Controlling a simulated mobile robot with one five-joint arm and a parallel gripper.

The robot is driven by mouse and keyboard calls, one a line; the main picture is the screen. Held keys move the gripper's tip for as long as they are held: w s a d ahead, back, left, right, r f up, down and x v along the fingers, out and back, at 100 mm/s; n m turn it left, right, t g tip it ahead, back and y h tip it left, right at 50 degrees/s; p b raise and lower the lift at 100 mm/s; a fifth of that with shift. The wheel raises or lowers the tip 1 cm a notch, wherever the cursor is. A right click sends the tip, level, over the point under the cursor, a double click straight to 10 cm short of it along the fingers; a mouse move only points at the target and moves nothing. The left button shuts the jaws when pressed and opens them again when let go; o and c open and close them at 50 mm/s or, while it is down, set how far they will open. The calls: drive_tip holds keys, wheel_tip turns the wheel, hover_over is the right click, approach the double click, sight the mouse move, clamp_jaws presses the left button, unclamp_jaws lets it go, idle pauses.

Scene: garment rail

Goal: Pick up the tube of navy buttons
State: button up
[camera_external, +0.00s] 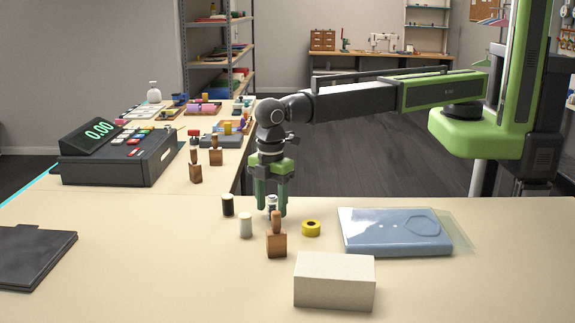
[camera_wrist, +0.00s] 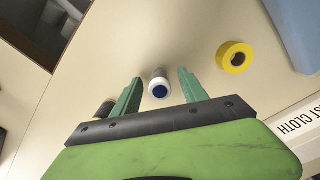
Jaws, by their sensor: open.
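The tube of navy buttons (camera_external: 271,204) stands on the front table, with a pale rim and a dark blue middle. It also shows in the wrist view (camera_wrist: 159,86), between the two green fingertips and touching neither that I can see. My gripper (camera_external: 271,210) points down, open and empty, with one finger on each side of the tube. In the wrist view my gripper (camera_wrist: 158,77) has a gap on both sides of the tube. The fingers partly hide the tube in the external view.
A dark tube (camera_external: 228,205) and a cream tube (camera_external: 245,226) stand left of my gripper. A wooden-handled block (camera_external: 276,243) stands close in front. Yellow tape (camera_external: 311,229), a bagged blue garment (camera_external: 390,232) and a pale box (camera_external: 335,281) lie right.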

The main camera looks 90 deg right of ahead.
sight(272, 197)
drive_tip(key=shift+f, duration=0.95)
drive_tip(key=shift+r, duration=0.2)
drive_tip(key=shift+c, duration=0.4)
clamp_jaws()
wheel_tip(272, 197, up, 5)
drive_tip(key=p, duration=0.4)
drive_tip(key=shift+f, duration=0.15)
drive_tip(key=d+r+p, duration=0.6)
drive_tip(key=d, duration=0.5)
drive_tip(key=shift+d+r+p, duration=0.15)
drive_tip(key=shift+d+p, duration=0.15)
drive_tip(key=shift+p, duration=0.1)
